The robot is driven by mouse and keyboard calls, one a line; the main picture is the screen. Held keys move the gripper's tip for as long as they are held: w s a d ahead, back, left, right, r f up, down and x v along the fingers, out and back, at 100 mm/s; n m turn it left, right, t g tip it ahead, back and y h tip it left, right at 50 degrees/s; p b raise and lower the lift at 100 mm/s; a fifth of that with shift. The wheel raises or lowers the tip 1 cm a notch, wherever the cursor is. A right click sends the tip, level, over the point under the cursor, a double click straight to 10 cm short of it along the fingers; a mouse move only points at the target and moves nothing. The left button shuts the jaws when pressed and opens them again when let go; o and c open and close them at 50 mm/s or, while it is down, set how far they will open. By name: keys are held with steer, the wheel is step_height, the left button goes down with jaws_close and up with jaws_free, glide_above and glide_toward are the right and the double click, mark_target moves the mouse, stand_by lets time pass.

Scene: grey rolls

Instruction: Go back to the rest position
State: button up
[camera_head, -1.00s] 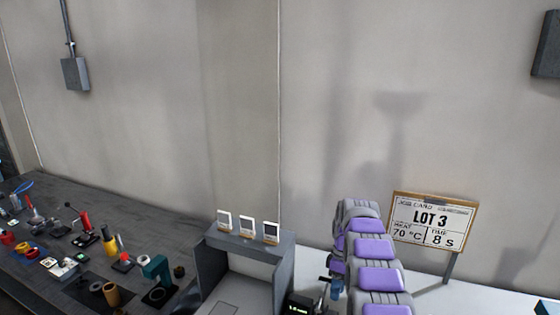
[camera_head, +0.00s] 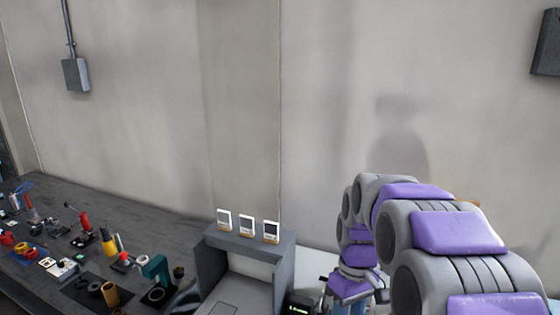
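My arm, grey with purple pads, rises from the lower right, bends over and points down near the white table. My gripper (camera_head: 348,304) is at the bottom edge of the view, below the arm's bend. Its fingers are cut off or hidden, so I cannot tell whether it is open or holds anything. The card sign (camera_head: 472,203) is almost wholly hidden behind my arm; only a bit of its frame shows.
A grey open box (camera_head: 287,262) with three small white-framed displays (camera_head: 246,225) on top stands left of my arm. A dark workbench (camera_head: 60,195) with several tools lies at the left. A grey wall box (camera_head: 76,74) hangs above it.

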steer(key=s+f+m, duration=0.2)
steer(key=s, duration=1.1)
steer(key=s+f+m+b, duration=0.1)
steer(key=s+m, duration=0.2)
steer(key=s, duration=1.1)
steer(key=shift+f+m+t+h, duration=0.3)
steer(key=shift+f, duration=0.05)
